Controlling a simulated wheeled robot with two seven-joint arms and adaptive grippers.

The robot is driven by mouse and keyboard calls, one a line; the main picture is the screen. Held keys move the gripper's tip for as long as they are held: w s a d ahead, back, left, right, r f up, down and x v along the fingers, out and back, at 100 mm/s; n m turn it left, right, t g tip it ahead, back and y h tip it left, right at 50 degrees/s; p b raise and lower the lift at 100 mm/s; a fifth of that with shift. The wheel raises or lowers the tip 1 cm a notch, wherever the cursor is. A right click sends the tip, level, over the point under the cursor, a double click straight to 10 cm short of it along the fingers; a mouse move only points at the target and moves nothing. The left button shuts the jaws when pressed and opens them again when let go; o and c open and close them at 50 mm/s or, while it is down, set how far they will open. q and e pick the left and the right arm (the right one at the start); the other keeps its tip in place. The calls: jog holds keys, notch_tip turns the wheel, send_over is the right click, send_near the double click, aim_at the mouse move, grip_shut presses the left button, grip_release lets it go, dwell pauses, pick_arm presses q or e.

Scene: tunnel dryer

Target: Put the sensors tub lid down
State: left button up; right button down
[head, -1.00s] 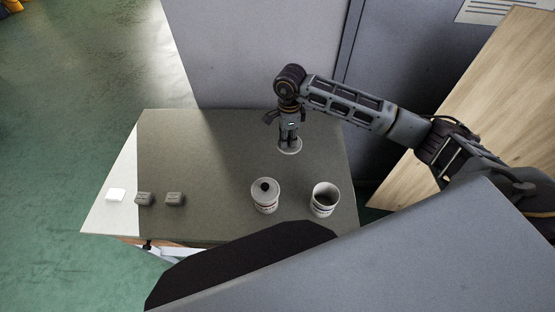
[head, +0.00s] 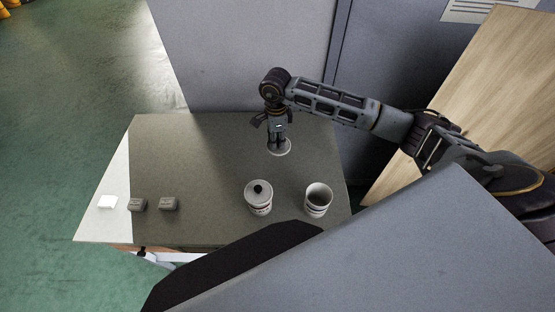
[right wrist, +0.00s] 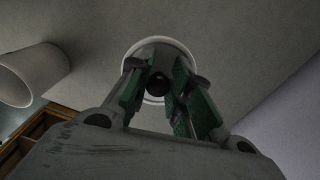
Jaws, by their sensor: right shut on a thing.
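My right gripper (head: 277,143) is shut on a round white lid (head: 280,150) over the rear part of the table. The right wrist view shows the lid's pale rim (right wrist: 158,42), with its black knob (right wrist: 158,86) between the fingers of the gripper (right wrist: 160,92). I cannot tell whether the lid touches the tabletop. An open white tub (head: 318,203) stands upright in front of the gripper and to its right, and a white tub also shows in the wrist view (right wrist: 32,75). I cannot read its label. My left gripper is out of view.
A second white tub (head: 259,203), closed by a lid with a black knob, stands left of the open tub. The table (head: 200,160) is clear left of the gripper. Grey cabinets (head: 240,50) stand behind.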

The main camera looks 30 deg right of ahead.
jog(key=p, duration=0.1)
send_over(277, 162)
jog(key=shift+f, duration=2.95)
jog(key=shift+f, duration=0.1)
jog(key=shift+f+p, duration=0.3)
jog(key=shift+f, duration=1.45)
jog(key=shift+f, duration=0.15)
jog(key=c, duration=1.3)
grip_release()
